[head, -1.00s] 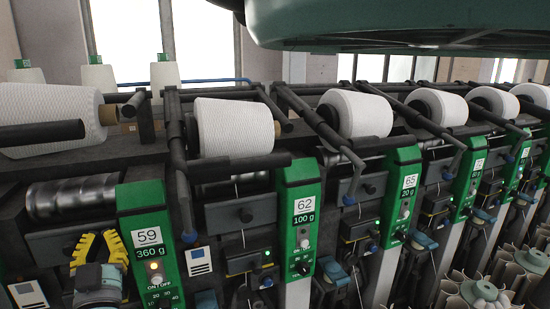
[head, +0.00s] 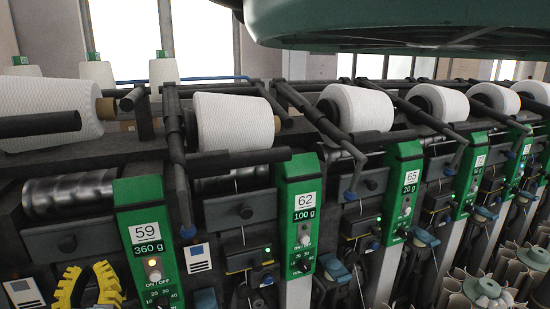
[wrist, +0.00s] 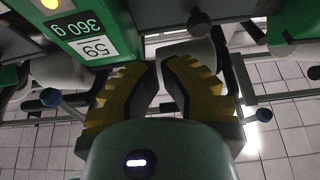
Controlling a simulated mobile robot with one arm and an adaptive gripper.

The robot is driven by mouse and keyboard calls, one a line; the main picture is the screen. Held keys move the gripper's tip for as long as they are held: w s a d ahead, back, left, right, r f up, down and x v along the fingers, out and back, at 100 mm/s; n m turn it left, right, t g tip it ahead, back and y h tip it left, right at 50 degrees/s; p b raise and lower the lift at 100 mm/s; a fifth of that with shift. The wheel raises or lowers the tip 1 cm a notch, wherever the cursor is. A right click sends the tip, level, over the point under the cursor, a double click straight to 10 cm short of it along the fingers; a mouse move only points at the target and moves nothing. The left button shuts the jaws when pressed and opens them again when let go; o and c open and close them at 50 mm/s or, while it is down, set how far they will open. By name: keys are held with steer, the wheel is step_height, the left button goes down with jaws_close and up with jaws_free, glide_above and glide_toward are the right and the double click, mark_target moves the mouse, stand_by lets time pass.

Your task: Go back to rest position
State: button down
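My gripper (head: 88,268), with yellow ribbed fingers, is at the lower left of the head view, in front of the winding unit 59 (head: 148,240). In the wrist view my gripper (wrist: 160,65) points up the picture; its fingertips are a little apart with nothing between them. The unit's green panel reads 59 and 360 g, its orange lamp is lit, and it also shows upside down in the wrist view (wrist: 85,35). Most of my arm is outside the head view.
White yarn cones such as this one (head: 235,125) sit along the machine, with dark cradle arms (head: 240,160) jutting out. Unit 62 (head: 302,215) stands to the right of 59. A large dark green round body (head: 400,22) hangs overhead.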

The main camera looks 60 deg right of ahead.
mark_target(100, 226)
steer(key=shift+v, duration=1)
steer(key=shift+w+r, duration=0.1)
steer(key=x, duration=0.3)
steer(key=f+p+x, duration=0.1)
steer(key=x, duration=0.5)
steer(key=shift+w+d+f+p, duration=0.3)
steer(key=shift+d+f, duration=0.05)
steer(key=shift+w+d+f, duration=0.15)
steer(key=shift+w+d, duration=0.1)
steer(key=shift+a+r+p, duration=0.1)
steer(key=shift+r+p, duration=0.1)
steer(key=shift+p, duration=0.2)
